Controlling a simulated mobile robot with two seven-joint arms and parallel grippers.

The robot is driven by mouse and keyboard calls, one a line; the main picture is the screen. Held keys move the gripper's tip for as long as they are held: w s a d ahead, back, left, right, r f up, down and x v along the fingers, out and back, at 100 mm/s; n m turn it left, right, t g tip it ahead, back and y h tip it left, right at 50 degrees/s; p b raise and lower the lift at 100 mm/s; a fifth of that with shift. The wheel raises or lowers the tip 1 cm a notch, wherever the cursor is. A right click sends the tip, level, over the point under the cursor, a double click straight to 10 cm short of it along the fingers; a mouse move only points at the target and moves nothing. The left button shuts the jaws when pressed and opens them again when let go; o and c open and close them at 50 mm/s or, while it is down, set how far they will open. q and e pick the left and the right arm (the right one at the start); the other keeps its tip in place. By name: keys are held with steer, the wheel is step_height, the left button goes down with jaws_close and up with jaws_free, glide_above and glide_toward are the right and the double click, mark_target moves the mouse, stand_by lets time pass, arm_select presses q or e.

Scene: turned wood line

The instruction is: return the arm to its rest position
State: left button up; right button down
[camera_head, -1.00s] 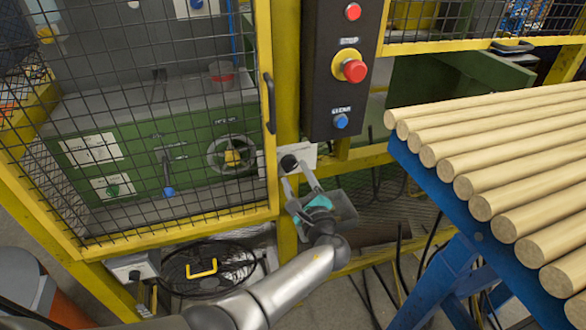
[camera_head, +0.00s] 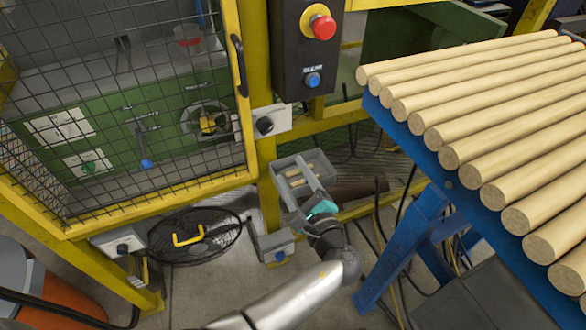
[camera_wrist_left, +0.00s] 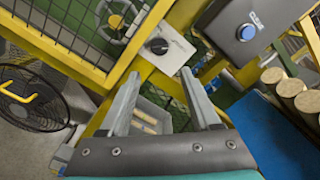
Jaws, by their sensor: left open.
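My left gripper (camera_head: 288,174) is open and empty, with its grey fingers pointing up the picture in the head view. Its two fingers also show in the left wrist view (camera_wrist_left: 158,78), spread apart with nothing held between them. The black rotary knob (camera_head: 264,125) on its light plate sits on the yellow post, beyond the fingertips and apart from them. In the left wrist view the knob (camera_wrist_left: 158,46) lies just above the gap between the fingers. My right gripper is in neither view.
A grey bin (camera_head: 331,176) with wooden pieces is behind the gripper. The blue rack (camera_head: 425,150) with several round wood bars stands at right. A yellow mesh door (camera_head: 120,110) is at left. A black box (camera_head: 297,78) with red and blue buttons is above.

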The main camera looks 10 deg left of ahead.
arm_select(q)
steer(key=s+a+f+n+g+h, duration=0.1)
steer(key=s+a+f+g+h, duration=0.15)
steer(key=s+f, duration=0.45)
steer(key=s+a+f+n+g+h, duration=0.1)
steer(key=s+f+g, duration=0.15)
steer(key=f, duration=0.85)
steer(key=s+a+f+n+g+h, duration=0.1)
steer(key=s+a+f+g+h, duration=0.2)
steer(key=f, duration=0.7)
steer(key=s+a+f+n+g+h, duration=0.1)
steer(key=s+f+n, duration=0.3)
steer(key=s, duration=0.5)
steer(key=s+a+f+n+g+h, duration=0.1)
steer(key=s+f+n+g, duration=0.2)
steer(key=s+n, duration=0.3)
steer(key=s+a+f+n+g+h, duration=0.1)
steer(key=s+f+n, duration=0.4)
steer(key=s, duration=0.9)
steer(key=shift+s+a+f+g, duration=0.25)
steer(key=shift+a+f+g, duration=0.05)
steer(key=shift+a+g, duration=0.2)
steer(key=shift+h, duration=0.25)
